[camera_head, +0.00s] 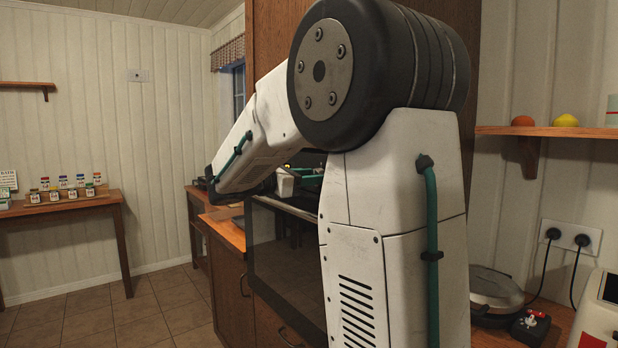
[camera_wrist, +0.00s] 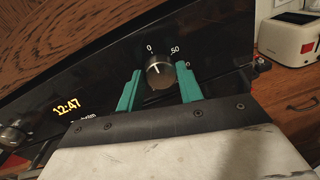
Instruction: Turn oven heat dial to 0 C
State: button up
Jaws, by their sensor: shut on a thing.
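In the wrist view the oven heat dial (camera_wrist: 161,77), a round metallic knob, sits on the black oven panel (camera_wrist: 100,75). White marks "0" and "50" show above it. A light mark on its face appears to point up, roughly toward the 0, but it is too small to read exactly. My gripper (camera_wrist: 159,73) has one teal finger on each side of the dial and is shut on it. In the head view the oven (camera_head: 288,255) stands behind my arm, which hides the dial.
Another knob (camera_wrist: 15,134) and a clock display reading 12:47 (camera_wrist: 67,106) are at the left of the panel. A toaster (camera_wrist: 288,38) stands on a wooden counter at the right. In the head view a waffle-iron-like appliance (camera_head: 493,290) sits at the right.

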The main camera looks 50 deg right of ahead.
jog(key=shift+f, duration=0.1)
jog(key=o, duration=1)
jog(key=shift+a, duration=0.1)
jog(key=v, duration=0.7)
jog(key=shift+w+a, duration=0.1)
jog(key=shift+a, duration=0.2)
